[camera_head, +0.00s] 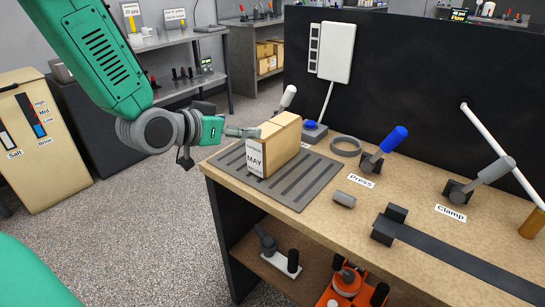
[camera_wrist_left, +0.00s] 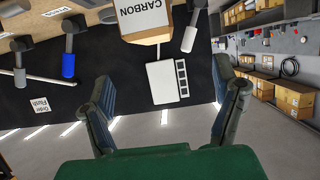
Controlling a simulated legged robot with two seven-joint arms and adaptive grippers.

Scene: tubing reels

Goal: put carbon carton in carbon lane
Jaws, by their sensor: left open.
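A tan carton (camera_head: 277,142) stands upright on a dark grey slotted mat (camera_head: 303,190) at the left end of the workbench. A white MAY tag (camera_head: 255,158) shows at its near end. In the left wrist view the carton (camera_wrist_left: 148,37) is at the top edge, partly cut off, with a CARBON label. My left gripper (camera_head: 243,132) is beside the carton's left end in the head view, its fingers pointing toward it. In the left wrist view my left gripper (camera_wrist_left: 165,80) has its fingers wide apart with nothing between them. No lane marked carbon is readable. My right gripper is not in view.
A blue-handled Press lever (camera_head: 390,145), a grey ring (camera_head: 346,146) and a small grey cylinder (camera_head: 344,198) are right of the mat. A Clamp lever (camera_head: 480,180) stands farther right. A black panel (camera_head: 420,70) backs the bench. A white-handled lever (camera_head: 288,97) rises behind the carton.

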